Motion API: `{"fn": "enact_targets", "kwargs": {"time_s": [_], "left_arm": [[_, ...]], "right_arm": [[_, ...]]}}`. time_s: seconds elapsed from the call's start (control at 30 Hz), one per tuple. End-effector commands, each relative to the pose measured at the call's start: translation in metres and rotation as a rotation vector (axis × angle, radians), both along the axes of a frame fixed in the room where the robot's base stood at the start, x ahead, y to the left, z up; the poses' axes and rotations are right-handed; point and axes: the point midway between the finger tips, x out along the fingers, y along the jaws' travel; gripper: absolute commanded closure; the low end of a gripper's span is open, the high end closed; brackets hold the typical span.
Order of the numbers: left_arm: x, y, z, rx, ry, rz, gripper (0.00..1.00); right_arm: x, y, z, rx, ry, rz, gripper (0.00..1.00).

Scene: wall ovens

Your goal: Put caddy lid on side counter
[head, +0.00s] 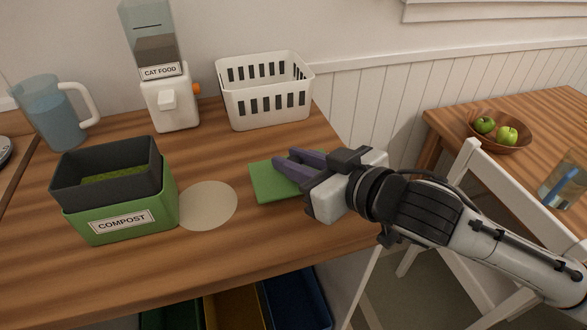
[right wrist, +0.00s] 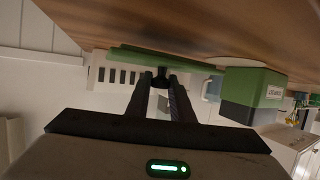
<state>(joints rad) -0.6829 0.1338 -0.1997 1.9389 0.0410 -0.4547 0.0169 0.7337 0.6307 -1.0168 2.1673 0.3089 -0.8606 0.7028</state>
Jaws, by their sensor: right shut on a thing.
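The caddy lid (head: 267,182) is a flat green square at the right part of the wooden counter (head: 120,275). My right gripper (head: 282,165) is shut on the lid's dark knob, which shows between the fingers in the right wrist view (right wrist: 162,76). The lid (right wrist: 150,57) looks level there, at or just over the counter top; I cannot tell if it touches. The open compost caddy (head: 120,210), green with a dark inner bin, stands upright at the left; it also shows in the right wrist view (right wrist: 250,92). My left gripper is not in view.
A pale round mat (head: 207,206) lies between caddy and lid. A white basket (head: 266,92), cat food dispenser (head: 170,103) and blue pitcher (head: 52,115) stand at the back. A white chair (head: 468,165) and table with an apple bowl (head: 500,140) are at the right.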

Motion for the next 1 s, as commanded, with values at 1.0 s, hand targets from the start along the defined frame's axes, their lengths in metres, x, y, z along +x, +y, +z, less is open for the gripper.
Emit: {"fn": "enact_targets", "kwargs": {"time_s": [1.0], "left_arm": [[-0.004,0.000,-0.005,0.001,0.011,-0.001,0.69]], "right_arm": [[-0.003,-0.002,-0.018,-0.001,0.001,0.000,0.61]]}}
